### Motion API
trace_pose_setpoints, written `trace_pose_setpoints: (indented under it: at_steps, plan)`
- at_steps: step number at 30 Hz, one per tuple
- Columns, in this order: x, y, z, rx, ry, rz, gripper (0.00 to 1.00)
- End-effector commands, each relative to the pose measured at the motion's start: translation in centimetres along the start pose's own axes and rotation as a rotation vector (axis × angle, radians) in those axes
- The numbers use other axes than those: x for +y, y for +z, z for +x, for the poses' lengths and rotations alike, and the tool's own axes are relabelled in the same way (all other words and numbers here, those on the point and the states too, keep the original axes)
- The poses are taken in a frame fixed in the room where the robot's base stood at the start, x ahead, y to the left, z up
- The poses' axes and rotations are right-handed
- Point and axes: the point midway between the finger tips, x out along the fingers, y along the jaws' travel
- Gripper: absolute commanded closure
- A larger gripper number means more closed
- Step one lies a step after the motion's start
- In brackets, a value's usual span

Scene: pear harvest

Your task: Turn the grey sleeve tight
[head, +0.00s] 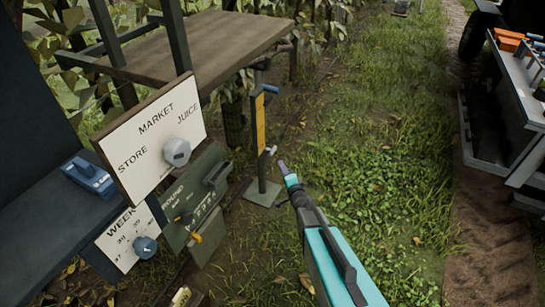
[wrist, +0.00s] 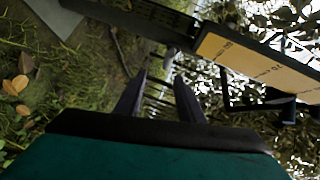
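A small light-grey piece (head: 271,151), which looks like the grey sleeve, sticks out from the side of a dark upright post (head: 261,120) in the head view. In the wrist view a pale grey shape (wrist: 169,60), probably the same piece, shows just beyond the fingertips. My gripper (head: 282,164) is just below and to the right of it, pointing toward the post. In the wrist view my gripper (wrist: 160,78) has two dark fingers apart, with nothing between them. I cannot see contact with the piece. How tight it is cannot be told.
The post carries a yellow plate (head: 260,124) and a blue handle (head: 270,89), and stands on a grey base plate (head: 263,193). Left are a MARKET/STORE/JUICE board (head: 150,130), a green panel (head: 208,190) and a wooden table (head: 190,45). Grass to the right (head: 400,130) is open.

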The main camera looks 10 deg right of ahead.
Motion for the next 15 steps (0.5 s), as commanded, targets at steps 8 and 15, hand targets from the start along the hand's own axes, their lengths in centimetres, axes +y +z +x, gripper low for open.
trace_pose_setpoints:
  at_steps: [8, 15]
  plan:
    - [-1.2, 0.2, 0.7, -0.022, -0.065, 0.05, 0.65]
    - [-1.1, 0.2, 0.7, -0.022, -0.063, 0.049, 0.65]
